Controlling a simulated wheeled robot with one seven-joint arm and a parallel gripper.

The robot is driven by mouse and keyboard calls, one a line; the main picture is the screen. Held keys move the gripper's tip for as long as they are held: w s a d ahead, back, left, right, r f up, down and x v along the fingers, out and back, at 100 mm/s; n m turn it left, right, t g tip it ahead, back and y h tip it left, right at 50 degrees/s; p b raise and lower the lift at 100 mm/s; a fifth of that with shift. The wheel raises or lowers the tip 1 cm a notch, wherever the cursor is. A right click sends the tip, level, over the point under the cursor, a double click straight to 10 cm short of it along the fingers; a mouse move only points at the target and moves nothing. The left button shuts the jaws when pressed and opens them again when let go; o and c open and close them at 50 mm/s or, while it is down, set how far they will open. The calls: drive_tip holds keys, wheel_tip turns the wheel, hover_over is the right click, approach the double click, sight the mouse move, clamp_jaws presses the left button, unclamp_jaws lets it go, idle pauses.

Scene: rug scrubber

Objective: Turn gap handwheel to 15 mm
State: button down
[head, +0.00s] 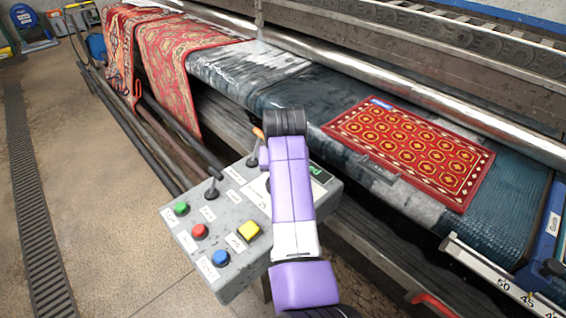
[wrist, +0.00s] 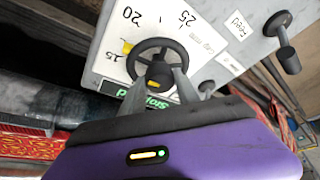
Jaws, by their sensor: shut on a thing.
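The black gap handwheel (wrist: 160,42) sits on the grey control panel in the wrist view. Its dial shows 15, 20 and 25, with a "Gap mm" label (wrist: 200,38). A yellow mark (wrist: 127,47) at the rim's upper left lies between 15 and 20, nearer 15. My gripper (wrist: 160,84) reaches onto the wheel, with one grey finger on each side of its hub, and is shut on it. The fingers cover the wheel's lower part. In the head view my purple arm hides the handwheel and the fingers.
The control box (head: 232,238) carries green, red, blue and yellow buttons and black levers, one (head: 212,188) left of my arm. A green display (wrist: 160,107) lies beside the wheel. A red patterned rug (head: 410,150) lies on the wet bed behind. Open floor is at the left.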

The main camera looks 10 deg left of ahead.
drive_tip(key=n+p, duration=0.1)
drive_tip(key=n+y+p, duration=0.1)
drive_tip(key=shift+d+r+n, duration=0.15)
drive_tip(key=shift+d+n, duration=0.05)
drive_tip(key=shift+n, duration=0.1)
drive_tip(key=shift+w+n+g+y+p, duration=0.1)
drive_tip(key=shift+n+g+y+p, duration=0.2)
drive_tip(key=shift+n+y+p, duration=0.75)
drive_tip(key=shift+n+h+b, duration=0.3)
drive_tip(key=shift+n+h, duration=0.15)
drive_tip(key=c, duration=0.9)
unclamp_jaws()
drive_tip(key=v, duration=0.7)
drive_tip(key=shift+r, duration=0.25)
